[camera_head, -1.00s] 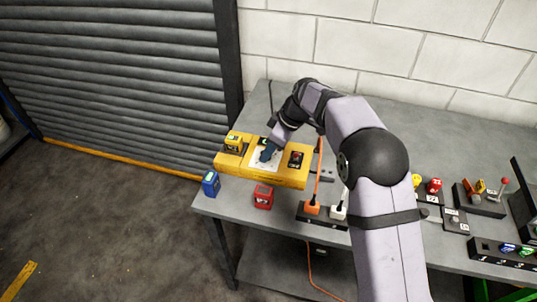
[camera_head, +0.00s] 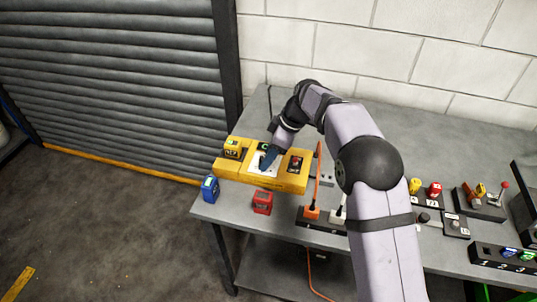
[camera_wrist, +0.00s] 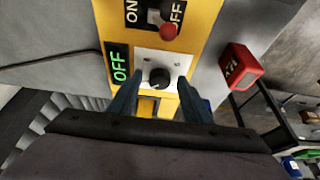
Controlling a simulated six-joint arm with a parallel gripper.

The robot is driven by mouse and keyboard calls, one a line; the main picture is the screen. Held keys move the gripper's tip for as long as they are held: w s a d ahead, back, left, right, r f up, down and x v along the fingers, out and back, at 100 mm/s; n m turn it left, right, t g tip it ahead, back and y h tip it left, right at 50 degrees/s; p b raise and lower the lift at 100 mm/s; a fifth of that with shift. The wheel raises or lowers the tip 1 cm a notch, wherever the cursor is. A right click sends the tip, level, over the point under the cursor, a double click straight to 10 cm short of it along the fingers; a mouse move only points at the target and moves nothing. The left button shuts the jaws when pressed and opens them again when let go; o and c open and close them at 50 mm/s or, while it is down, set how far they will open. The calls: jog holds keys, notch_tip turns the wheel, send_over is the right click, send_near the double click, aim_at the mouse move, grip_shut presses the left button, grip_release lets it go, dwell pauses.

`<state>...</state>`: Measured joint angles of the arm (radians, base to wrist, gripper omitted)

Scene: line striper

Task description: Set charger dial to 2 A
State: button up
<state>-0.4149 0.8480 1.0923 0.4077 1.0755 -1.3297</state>
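The yellow charger (camera_head: 291,182) sits at the left end of the grey bench. In the wrist view its white plate (camera_wrist: 149,57) carries a dark round dial (camera_wrist: 158,77). A green display (camera_wrist: 118,65) reads OFF. A switch with a red knob (camera_wrist: 168,31) stands between ON and OFF labels, nearer OFF. My gripper (camera_wrist: 159,82) is open, one blue finger on each side of the dial; I cannot tell whether they touch it. In the head view my gripper (camera_head: 267,158) points down at the plate and hides the dial. The dial's marks are too small to read.
A yellow battery (camera_head: 232,148) sits on the charger's left end. A blue battery (camera_head: 210,188) and a red one (camera_head: 262,202) stand in front. An orange plug (camera_head: 311,213) and cord are close on the right. Levers and switch boxes line the bench's right side.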

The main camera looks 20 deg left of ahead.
jog(key=shift+r, duration=0.1)
jog(key=b+v, duration=0.2)
jog(key=v, duration=0.5)
dwell(0.4)
